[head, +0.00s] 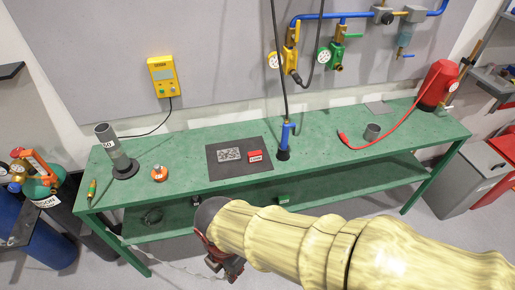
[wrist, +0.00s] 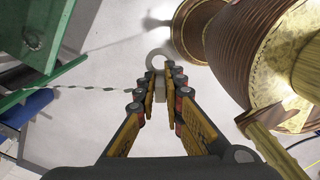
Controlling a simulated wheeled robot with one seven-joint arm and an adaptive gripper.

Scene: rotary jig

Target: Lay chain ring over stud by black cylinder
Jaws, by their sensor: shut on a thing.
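My gripper (wrist: 168,84) is shut on the pale chain ring (wrist: 155,58), which stands up between the fingertips in the wrist view. The chain (wrist: 90,88) runs from the fingertips to the left in the wrist view. In the head view my gripper (head: 226,266) is low in front of the green bench, and the chain (head: 165,264) stretches left from it toward the cylinders. A black cylinder (head: 82,226) stands at the far left, left of the bench and well apart from my gripper. I cannot make out the stud.
A blue cylinder (head: 48,243) stands beside the black one. The green bench (head: 200,185) with its lower shelf lies behind my gripper and carries a grey tube (head: 112,148) and a dark mat (head: 225,169).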

